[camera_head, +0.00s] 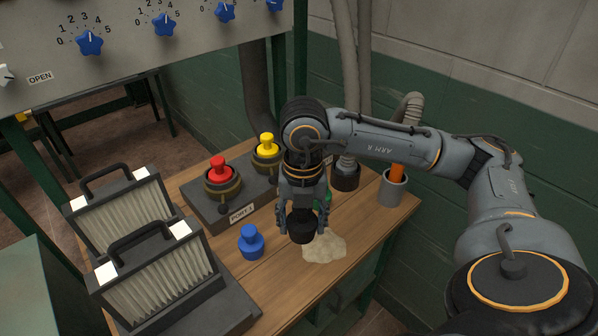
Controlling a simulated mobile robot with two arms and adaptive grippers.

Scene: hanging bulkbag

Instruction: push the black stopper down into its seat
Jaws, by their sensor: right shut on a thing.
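My right gripper (301,218) points down over the wooden bench, its fingers shut around a dark, black stopper (302,231). The stopper is upright between the fingers, in front of the dark port block (205,213). I cannot tell its exact height above the bench. A red stopper (219,170) and a yellow stopper (267,147) stand in collars on the block. The right part of the block is hidden behind my gripper and arm, and no empty seat shows clearly. My left gripper is not in view.
A blue stopper (251,242) stands on the bench (262,284) left of my gripper. Pale spilled powder (327,250) lies beside it. Two pleated filters (160,270) stand left. A grey cup (392,190) with an orange thing stands right. A green thing (328,199) is partly hidden behind my gripper.

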